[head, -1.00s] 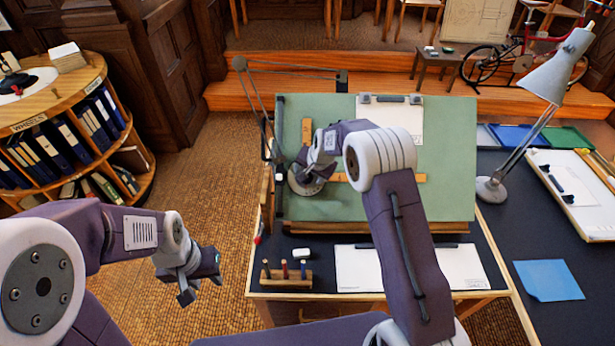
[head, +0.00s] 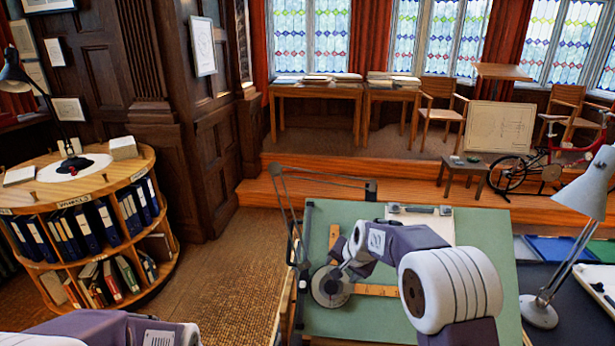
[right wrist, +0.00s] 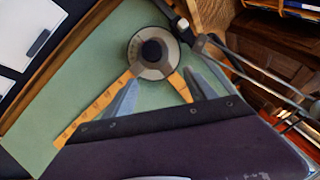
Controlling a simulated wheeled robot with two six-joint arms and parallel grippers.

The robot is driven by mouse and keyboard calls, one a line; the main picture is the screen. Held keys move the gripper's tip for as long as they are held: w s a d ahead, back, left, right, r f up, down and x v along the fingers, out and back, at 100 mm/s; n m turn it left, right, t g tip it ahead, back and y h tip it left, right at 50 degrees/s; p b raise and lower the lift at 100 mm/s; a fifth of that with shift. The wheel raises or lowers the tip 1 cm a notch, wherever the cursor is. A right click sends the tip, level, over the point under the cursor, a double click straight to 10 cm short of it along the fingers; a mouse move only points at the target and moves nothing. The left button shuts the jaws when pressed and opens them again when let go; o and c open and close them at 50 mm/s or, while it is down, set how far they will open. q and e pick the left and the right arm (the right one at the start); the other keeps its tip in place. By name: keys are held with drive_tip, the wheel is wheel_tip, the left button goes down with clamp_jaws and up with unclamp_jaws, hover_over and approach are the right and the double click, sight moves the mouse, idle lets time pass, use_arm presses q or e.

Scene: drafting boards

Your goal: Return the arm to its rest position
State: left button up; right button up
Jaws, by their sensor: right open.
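My right arm reaches in from the lower right of the head view over the green drafting board (head: 385,318). My right gripper (right wrist: 163,88) shows in the right wrist view with its two grey fingers spread apart and nothing between their tips. The round drafting head (head: 331,287) with its wooden scales lies on the board close to this gripper; it also shows just beyond the fingers in the right wrist view (right wrist: 152,72). I cannot tell whether they touch. Part of my left arm shows at the bottom left of the head view; its gripper is out of frame.
The linkage arm (head: 279,205) of the drafting machine rises at the board's left edge. A grey desk lamp (head: 540,310) stands to the right. A paper sheet (head: 425,222) is clipped at the board's top. A round bookcase (head: 90,235) stands at left, with open floor between.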

drive_tip(key=s+d+f+n+g, duration=0.1)
drive_tip(key=s+f+n, duration=0.1)
drive_tip(key=s, duration=0.8)
drive_tip(key=s+d+f+n+g, duration=0.2)
drive_tip(key=s, duration=0.8)
drive_tip(key=s+d+f+n+g+h, duration=0.1)
drive_tip(key=s+d+f+n, duration=0.1)
drive_tip(key=s, duration=0.8)
drive_tip(key=shift+g, duration=0.4)
drive_tip(key=shift+s+d, duration=0.1)
drive_tip(key=shift+s, duration=0.1)
